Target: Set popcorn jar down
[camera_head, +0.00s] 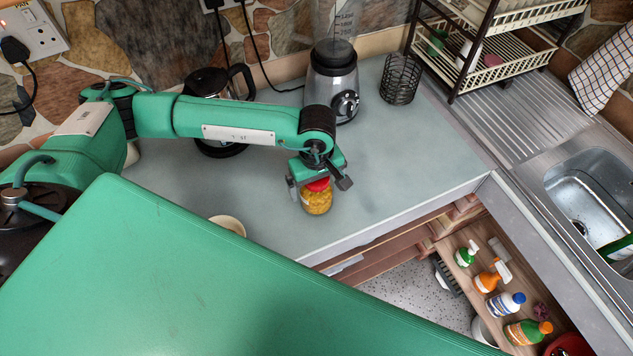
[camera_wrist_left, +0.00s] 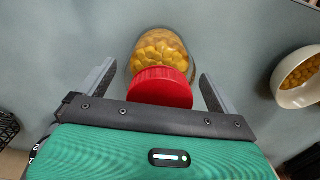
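The popcorn jar (camera_head: 316,202) is clear glass full of yellow kernels with a red lid. It is upright at the counter (camera_head: 390,165), near the front edge; its base seems to rest on the top. In the left wrist view the jar (camera_wrist_left: 160,50) shows with its red lid (camera_wrist_left: 160,88) toward me. My left gripper (camera_head: 319,186) is above the jar with a finger on each side of the lid. In the left wrist view the fingers of that gripper (camera_wrist_left: 157,85) are spread, with gaps on both sides of the lid. My right gripper is not in view.
A pale bowl (camera_head: 229,224) is left of the jar; in the wrist view the bowl (camera_wrist_left: 298,82) holds yellow kernels. A kettle (camera_head: 207,84), a blender (camera_head: 333,80) and a wire holder (camera_head: 401,79) stand behind. An open drawer (camera_head: 462,262) with bottles is front right. Counter right of the jar is clear.

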